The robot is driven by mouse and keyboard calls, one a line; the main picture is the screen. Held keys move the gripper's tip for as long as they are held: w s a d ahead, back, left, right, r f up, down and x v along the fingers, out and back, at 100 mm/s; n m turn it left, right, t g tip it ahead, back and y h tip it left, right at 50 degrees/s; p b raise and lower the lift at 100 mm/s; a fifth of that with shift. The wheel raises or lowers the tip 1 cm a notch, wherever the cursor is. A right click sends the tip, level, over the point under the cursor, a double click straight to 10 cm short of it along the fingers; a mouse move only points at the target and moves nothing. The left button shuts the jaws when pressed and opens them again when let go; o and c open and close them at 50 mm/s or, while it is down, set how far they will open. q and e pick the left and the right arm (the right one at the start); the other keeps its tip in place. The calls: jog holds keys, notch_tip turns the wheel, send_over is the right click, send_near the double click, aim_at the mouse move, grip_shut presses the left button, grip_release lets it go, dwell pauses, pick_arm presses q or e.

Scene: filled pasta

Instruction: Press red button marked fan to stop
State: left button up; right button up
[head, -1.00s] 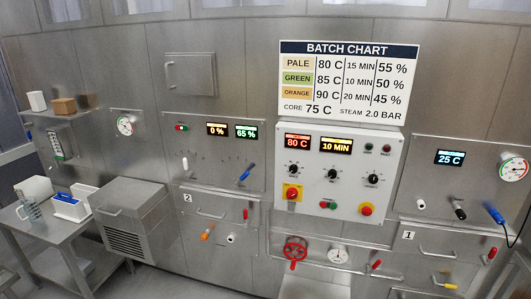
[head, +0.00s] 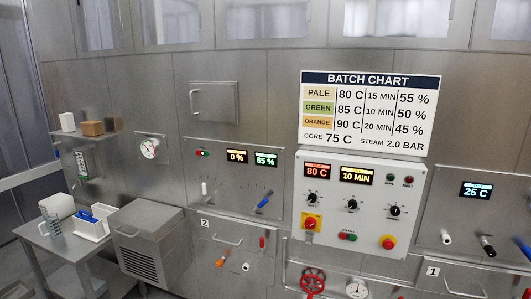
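Several red buttons show, and their labels are too small to read, so I cannot tell which is marked fan. A small red and green button pair (head: 201,153) sits on the steel panel left of the 0 % display (head: 237,156). Another red and green pair (head: 347,236) is low on the white control box (head: 331,207). A red knob on a yellow plate (head: 311,222) is at the box's lower left, and a round red button (head: 388,242) at its lower right. Neither of my grippers is in view.
A batch chart (head: 368,78) hangs above the box. At left are a steel side table (head: 65,243) holding containers and a louvred steel cabinet (head: 143,243).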

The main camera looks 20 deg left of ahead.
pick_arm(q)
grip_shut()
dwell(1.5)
